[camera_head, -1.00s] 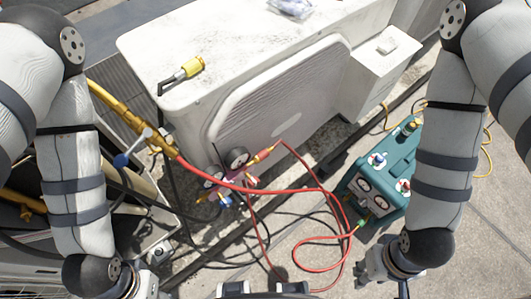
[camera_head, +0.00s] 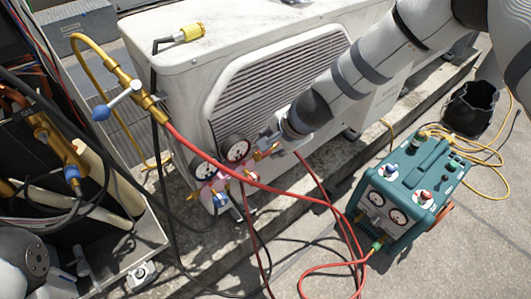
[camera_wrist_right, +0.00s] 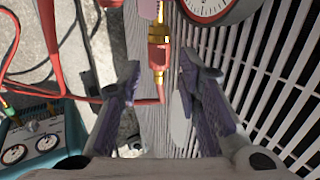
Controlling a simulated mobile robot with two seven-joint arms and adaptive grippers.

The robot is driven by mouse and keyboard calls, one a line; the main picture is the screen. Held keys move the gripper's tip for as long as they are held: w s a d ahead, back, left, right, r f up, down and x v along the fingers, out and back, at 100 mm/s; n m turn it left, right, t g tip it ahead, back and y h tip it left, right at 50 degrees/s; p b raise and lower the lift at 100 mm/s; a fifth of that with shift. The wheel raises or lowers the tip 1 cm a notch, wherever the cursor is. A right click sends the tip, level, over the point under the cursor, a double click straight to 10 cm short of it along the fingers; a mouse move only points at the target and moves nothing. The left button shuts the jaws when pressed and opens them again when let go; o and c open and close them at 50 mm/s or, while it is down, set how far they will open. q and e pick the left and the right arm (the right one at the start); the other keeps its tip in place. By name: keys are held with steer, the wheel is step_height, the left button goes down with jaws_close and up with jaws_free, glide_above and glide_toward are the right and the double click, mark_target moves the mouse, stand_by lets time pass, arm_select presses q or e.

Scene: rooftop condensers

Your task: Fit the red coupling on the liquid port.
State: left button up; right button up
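The red coupling (camera_wrist_right: 158,52), brass with a red band, sits at the manifold on the end of a red hose (camera_wrist_right: 50,50); in the head view it shows (camera_head: 265,151) beside the gauges. My right gripper (camera_wrist_right: 158,75) is open, its fingers on either side of the coupling with gaps between; in the head view it is at the manifold (camera_head: 272,143). Part of my left gripper (camera_head: 82,262) seems to show at the lower left; its fingers are unclear. A brass valve with a blue-tipped handle (camera_head: 124,98) stands left. I cannot tell which fitting is the liquid port.
The manifold gauges (camera_head: 234,148) hang before the white condenser (camera_head: 190,75). A teal recovery machine (camera_head: 405,190) stands right, a black bucket (camera_head: 470,108) behind it. Red and black hoses loop across the ground. An open unit with copper pipes (camera_head: 45,130) is left.

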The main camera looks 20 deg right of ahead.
mark_target(265, 153)
steer(key=b+x, duration=0.1)
steer(key=x, duration=0.4)
steer(key=shift+a+f, duration=0.1)
steer(key=shift+f, duration=0.05)
jaws_close()
